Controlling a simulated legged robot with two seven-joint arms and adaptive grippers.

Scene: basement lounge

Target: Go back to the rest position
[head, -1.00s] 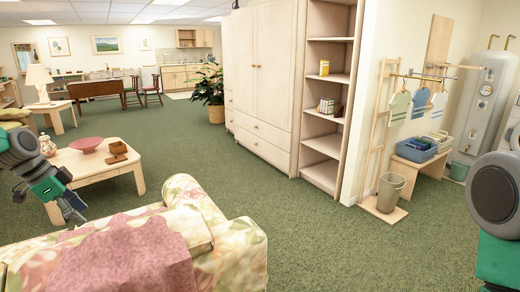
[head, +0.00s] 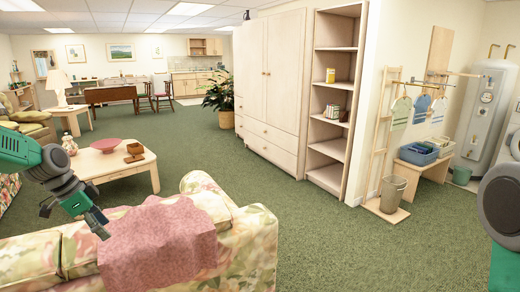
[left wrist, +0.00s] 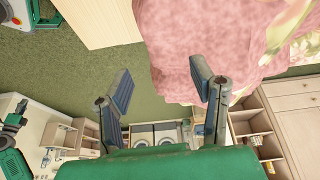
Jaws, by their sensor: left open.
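My left gripper (head: 72,212) is at the left of the head view, above the floral sofa's (head: 248,222) back, beside the pink throw (head: 158,240). Its two fingers are spread with nothing between them. In the left wrist view the open fingers (left wrist: 160,84) point toward the pink throw (left wrist: 170,45) and green carpet. My right arm (head: 503,215) shows only in part at the right edge of the head view. Its gripper is out of view.
A coffee table (head: 112,163) with a red bowl (head: 105,145) and a wooden item stands behind the sofa. A tall wardrobe (head: 275,75) and shelf unit (head: 333,105) stand along the right. Green carpet (head: 190,150) is clear between them.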

